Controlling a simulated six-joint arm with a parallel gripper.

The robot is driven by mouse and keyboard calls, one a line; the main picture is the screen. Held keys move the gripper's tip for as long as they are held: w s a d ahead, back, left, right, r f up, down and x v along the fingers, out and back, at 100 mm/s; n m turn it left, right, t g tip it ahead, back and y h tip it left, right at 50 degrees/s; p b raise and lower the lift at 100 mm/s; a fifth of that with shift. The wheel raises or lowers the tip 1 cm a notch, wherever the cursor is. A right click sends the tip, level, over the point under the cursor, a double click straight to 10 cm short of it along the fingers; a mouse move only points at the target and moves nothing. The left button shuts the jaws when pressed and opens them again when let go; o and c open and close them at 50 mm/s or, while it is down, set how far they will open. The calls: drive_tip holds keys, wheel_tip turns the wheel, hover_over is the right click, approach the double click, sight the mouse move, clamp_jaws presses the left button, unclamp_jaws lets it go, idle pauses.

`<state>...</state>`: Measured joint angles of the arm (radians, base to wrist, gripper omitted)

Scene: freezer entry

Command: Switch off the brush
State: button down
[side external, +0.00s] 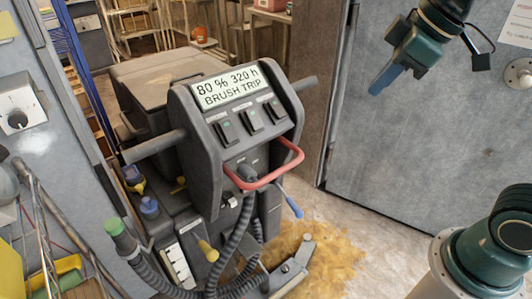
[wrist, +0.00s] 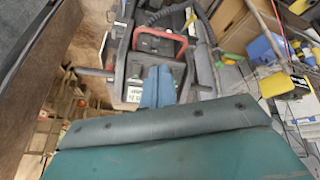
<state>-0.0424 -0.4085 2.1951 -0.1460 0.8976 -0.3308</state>
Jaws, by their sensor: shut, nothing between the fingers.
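The floor scrubber's grey console (side external: 205,150) stands left of centre in the side view. Its display (side external: 227,84) reads "80 % 320 h BRUSH TRIP". Below it are three dark rocker switches: left (side external: 224,132), middle (side external: 250,119) and right (side external: 275,111). Their labels are too small to read, so I cannot tell which is the brush switch. My gripper (side external: 378,88) is shut and empty, up to the right of the console and apart from it. In the wrist view, my blue fingers (wrist: 157,86) hide part of the panel beside the display (wrist: 134,94).
A red loop handle (side external: 270,178) juts out below the switches. Grey side grips (side external: 152,148) stick out from the console. A grey door (side external: 430,130) is behind my gripper. Hoses and a yellow-brown spill (side external: 330,262) are low in front.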

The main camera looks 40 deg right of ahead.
drive_tip(key=w+a+f+n+y, duration=0.1)
drive_tip(key=w+a+n, duration=0.4)
drive_tip(key=w, duration=0.5)
drive_tip(key=w+a+f+n+g+y, duration=0.1)
drive_tip(key=w+a+n, duration=0.4)
drive_tip(key=w, duration=0.5)
drive_tip(key=shift+w+a+f+n+g, duration=0.2)
drive_tip(key=shift+f+n+g, duration=0.15)
drive_tip(key=shift+n, duration=0.45)
hover_over(225, 129)
drive_tip(key=s+d, duration=0.1)
drive_tip(key=s, duration=0.2)
wheel_tip(225, 129, down, 10)
drive_tip(key=shift+w+d+f, duration=0.2)
drive_tip(key=shift+w+f, duration=0.7)
